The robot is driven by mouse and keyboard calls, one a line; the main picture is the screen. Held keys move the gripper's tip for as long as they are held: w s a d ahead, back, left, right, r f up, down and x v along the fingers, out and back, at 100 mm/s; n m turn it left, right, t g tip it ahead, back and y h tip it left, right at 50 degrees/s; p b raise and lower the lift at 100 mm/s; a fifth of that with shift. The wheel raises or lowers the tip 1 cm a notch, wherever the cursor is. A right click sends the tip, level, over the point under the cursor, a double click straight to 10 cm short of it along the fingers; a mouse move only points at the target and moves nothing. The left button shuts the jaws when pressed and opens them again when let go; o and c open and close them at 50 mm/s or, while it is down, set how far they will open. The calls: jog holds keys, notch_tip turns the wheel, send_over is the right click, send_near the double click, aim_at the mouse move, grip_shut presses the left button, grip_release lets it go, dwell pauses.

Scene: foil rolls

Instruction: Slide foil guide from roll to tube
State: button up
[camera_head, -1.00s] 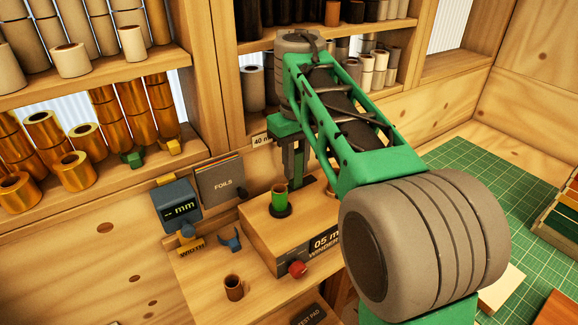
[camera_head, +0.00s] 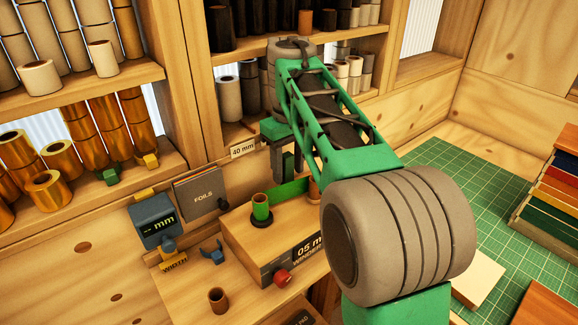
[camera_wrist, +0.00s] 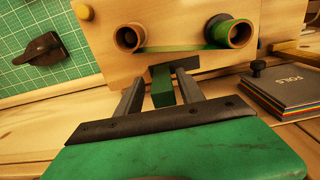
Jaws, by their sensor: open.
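The green foil roll (camera_head: 261,208) stands on a dark base on the winder box (camera_head: 245,242); it also shows at the right in the wrist view (camera_wrist: 235,34). A bare brown tube (camera_wrist: 128,38) stands opposite, mostly hidden behind my arm in the head view. A green foil strip (camera_wrist: 175,48) runs between roll and tube. My gripper (camera_wrist: 158,78) is open just outside the strip's middle. A green block (camera_wrist: 162,88), seemingly the foil guide, lies between the fingers with a gap on each side.
A width gauge (camera_head: 153,218) and a foils booklet (camera_head: 200,192) are left of the winder. A red knob (camera_head: 283,278) sits on its front, and a loose brown tube (camera_head: 218,298) stands near. Shelves of rolls rise behind; a green cutting mat (camera_head: 450,190) lies right.

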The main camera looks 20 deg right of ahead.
notch_tip(320, 180, up, 8)
jog(key=p, duration=0.7)
jog(key=shift+f, duration=0.1)
